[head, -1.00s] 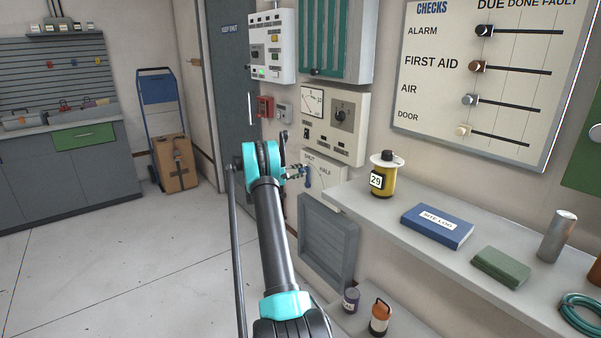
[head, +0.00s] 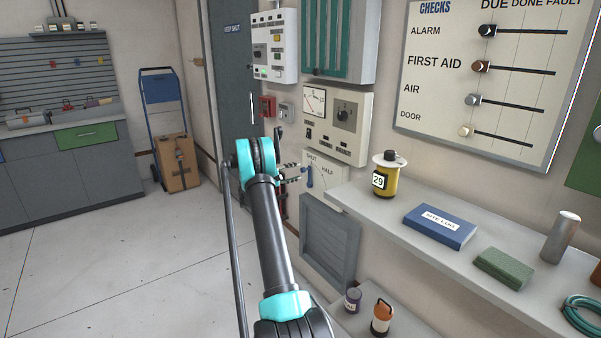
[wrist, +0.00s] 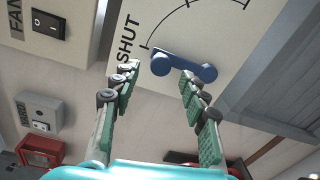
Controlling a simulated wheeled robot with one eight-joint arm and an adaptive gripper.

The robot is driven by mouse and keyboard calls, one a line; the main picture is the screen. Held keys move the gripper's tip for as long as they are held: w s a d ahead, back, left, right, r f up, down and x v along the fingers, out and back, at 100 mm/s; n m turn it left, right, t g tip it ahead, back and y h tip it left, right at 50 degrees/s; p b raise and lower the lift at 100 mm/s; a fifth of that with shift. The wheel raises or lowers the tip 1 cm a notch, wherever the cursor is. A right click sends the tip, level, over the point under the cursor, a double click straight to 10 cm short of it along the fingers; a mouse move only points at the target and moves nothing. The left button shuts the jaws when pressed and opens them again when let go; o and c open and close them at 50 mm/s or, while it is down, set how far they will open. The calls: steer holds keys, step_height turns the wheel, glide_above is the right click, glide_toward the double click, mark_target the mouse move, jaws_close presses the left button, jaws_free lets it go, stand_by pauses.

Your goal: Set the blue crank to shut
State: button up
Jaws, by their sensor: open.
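The blue crank (head: 309,176) is on a pale panel (head: 333,194) marked SHUT and HALF. In the wrist view the crank (wrist: 184,66) is a short bar with a round knob at each end. Its left end there lies near the tick by the SHUT label (wrist: 128,38). My gripper (head: 293,172) is open and empty, just left of the crank in the head view. In the wrist view my gripper (wrist: 156,76) has one finger left of the crank and the other just below its middle. I cannot tell whether that finger touches it.
A panel with a gauge and dial (head: 335,122) sits above the crank. A grey louvred vent (head: 329,243) is below. A shelf (head: 388,210) with a yellow canister (head: 386,178) juts out at right.

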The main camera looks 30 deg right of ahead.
steer(key=a, duration=0.7)
steer(key=shift+s+a+r, duration=0.2)
steer(key=shift+s+a, duration=0.1)
steer(key=shift+a, duration=0.05)
